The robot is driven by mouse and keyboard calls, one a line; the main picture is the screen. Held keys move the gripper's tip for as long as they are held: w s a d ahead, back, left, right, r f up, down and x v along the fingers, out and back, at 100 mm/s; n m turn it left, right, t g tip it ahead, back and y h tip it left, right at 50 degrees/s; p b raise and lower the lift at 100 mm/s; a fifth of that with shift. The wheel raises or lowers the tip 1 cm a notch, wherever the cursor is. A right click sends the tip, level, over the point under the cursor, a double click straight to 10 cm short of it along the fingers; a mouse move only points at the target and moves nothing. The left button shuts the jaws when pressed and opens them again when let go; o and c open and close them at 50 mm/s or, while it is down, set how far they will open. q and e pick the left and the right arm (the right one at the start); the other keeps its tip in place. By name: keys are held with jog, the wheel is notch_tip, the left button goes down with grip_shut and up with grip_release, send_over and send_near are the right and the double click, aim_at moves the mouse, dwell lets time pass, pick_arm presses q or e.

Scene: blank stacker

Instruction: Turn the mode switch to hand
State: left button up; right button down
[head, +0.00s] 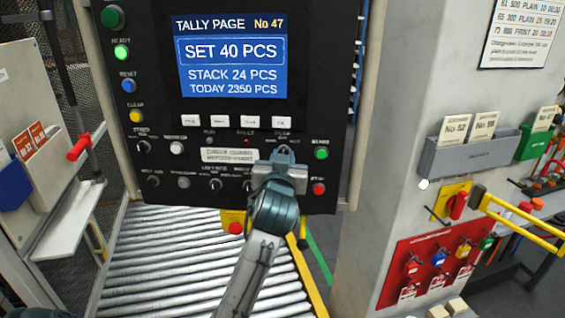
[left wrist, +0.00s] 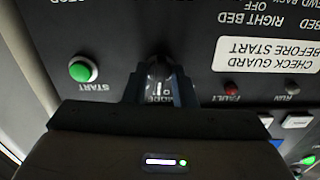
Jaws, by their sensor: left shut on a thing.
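The black control panel (head: 225,108) fills the upper middle of the head view. My left gripper (head: 283,152) reaches up to its lower right part and hides the mode switch there. In the left wrist view, which shows the panel upside down, the two fingers of my left gripper (left wrist: 159,85) are shut on the dark mode switch (left wrist: 158,70), one on each side. A partly covered label shows between the fingers. The position the switch points to cannot be read. My right gripper is not in view.
A green start button (left wrist: 82,70) and a red stop button (head: 319,188) sit close beside the gripper. A check guard label (head: 230,155) is left of it. Rollers (head: 180,260) lie below. A yellow rail (head: 520,215) sticks out at right.

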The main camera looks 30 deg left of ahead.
pick_arm(q)
jog(key=n+b, duration=0.4)
jog(key=n, duration=0.5)
jog(key=shift+n, duration=0.4)
dwell(0.4)
jog(key=o, duration=0.7)
